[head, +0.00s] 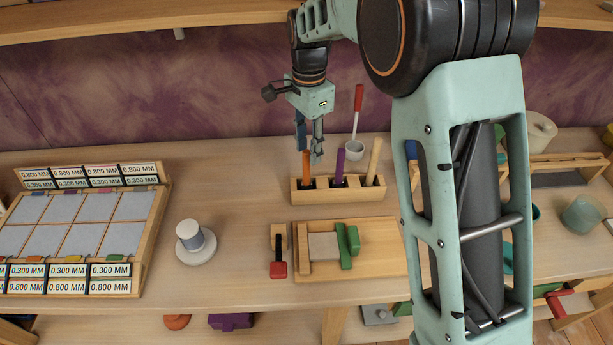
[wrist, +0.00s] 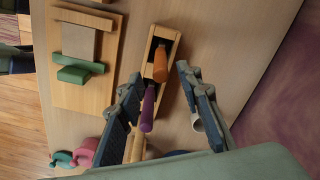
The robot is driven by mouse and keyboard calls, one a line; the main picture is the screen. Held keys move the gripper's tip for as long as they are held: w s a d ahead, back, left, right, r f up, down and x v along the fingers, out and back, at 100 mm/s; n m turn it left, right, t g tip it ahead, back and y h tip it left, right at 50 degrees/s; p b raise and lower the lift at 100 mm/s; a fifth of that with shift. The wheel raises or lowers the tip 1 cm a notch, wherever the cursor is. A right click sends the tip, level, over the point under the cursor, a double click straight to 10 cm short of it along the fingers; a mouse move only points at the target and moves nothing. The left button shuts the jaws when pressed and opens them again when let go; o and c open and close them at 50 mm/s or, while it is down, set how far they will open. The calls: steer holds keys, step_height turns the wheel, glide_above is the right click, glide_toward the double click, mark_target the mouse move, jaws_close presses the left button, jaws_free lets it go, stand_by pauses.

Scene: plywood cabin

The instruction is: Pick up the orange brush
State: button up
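The orange brush (head: 307,168) stands upright in the left slot of a wooden holder (head: 338,195), only its handle showing. A purple handle (head: 340,163) stands in the middle slot and a pale wooden handle (head: 374,160) in the right slot. My gripper (head: 311,153) is open, pointing down, at the top of the orange handle. In the wrist view the orange handle (wrist: 161,66) shows between the tips of my open gripper (wrist: 159,73), with a gap at either side. The purple handle (wrist: 148,108) also shows between the fingers. No grip is visible.
A white cup (head: 355,150) with a red-handled tool stands behind the holder. A wooden board (head: 376,262) with a green clamp lies in front. A white spool (head: 190,236) and a sample rack (head: 146,240) are at left. A shelf (head: 160,20) runs overhead.

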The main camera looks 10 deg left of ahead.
glide_above(306, 183)
steer(key=f, duration=0.5)
steer(key=shift+w, duration=0.4)
steer(key=shift+r, duration=0.1)
jaws_close()
